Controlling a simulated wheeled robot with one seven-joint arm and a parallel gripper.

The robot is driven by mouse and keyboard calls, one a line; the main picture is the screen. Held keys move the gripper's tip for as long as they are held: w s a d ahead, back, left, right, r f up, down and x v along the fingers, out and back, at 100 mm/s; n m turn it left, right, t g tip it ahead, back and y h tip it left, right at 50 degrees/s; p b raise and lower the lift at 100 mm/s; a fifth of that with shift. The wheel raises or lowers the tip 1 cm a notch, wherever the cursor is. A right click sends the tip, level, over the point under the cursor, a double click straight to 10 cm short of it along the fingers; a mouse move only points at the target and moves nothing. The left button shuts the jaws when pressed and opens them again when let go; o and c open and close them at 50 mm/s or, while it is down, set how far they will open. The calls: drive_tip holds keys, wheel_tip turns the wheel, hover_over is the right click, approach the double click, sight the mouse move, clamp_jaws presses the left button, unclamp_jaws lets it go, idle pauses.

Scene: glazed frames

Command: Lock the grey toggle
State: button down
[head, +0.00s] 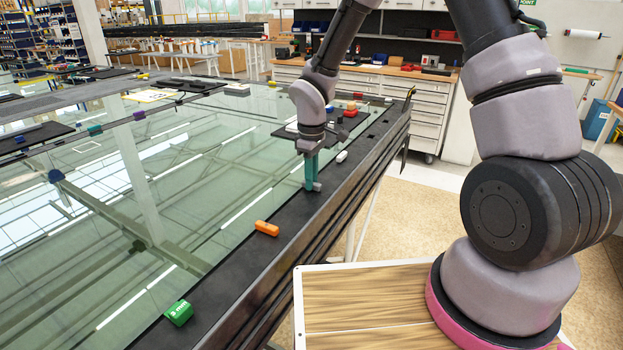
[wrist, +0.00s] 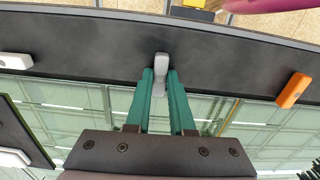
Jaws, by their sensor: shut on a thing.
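The grey toggle (wrist: 161,62) sits on the black frame edge of the glass panel, between my fingertips in the wrist view. There it lies across the edge strip, one end on the black bar and the other toward the glass. My gripper (wrist: 160,80) has teal fingers that are closed on the toggle's sides. In the head view my gripper (head: 311,180) points down at the frame edge, and only small grey bits of the toggle (head: 314,187) show at the fingertips; the rest is hidden by the fingers.
On the same black edge, an orange toggle (head: 267,228) and a green block (head: 179,312) lie nearer, and a white toggle (head: 342,156) lies beyond my gripper. Red, yellow and blue pieces sit on a dark tray farther back. The glass (head: 215,200) beside the edge is mostly clear.

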idle(0.3)
drive_tip(key=c, duration=0.8)
unclamp_jaws()
drive_tip(key=shift+r, duration=0.1)
wheel_tip(320, 180, up, 11)
drive_tip(key=shift+f, duration=0.15)
drive_tip(key=s+d+r+m+t, duration=0.2)
drive_tip(key=s+d+r+m, duration=0.15)
drive_tip(key=d+r, duration=0.35)
drive_tip(key=s+d+r+m+t, duration=0.15)
drive_tip(key=d+r+m, duration=0.3)
drive_tip(key=r, duration=0.45)
drive_tip(key=s+d+r+m+t, duration=0.1)
drive_tip(key=s+d+r+m, duration=0.1)
drive_tip(key=s, duration=0.2)
drive_tip(key=s+d+r+m+t+y, duration=0.1)
drive_tip(key=s+d+r+m, duration=0.1)
drive_tip(key=s+d+m, duration=0.1)
drive_tip(key=s+d+r+m+t+y, duration=0.1)
drive_tip(key=s+d+r+m, duration=0.1)
drive_tip(key=s, duration=0.3)
drive_tip(key=shift+s+d+r+m+t, duration=0.1)
drive_tip(key=shift+d+r+m+t, duration=0.3)
drive_tip(key=shift+r, duration=0.2)
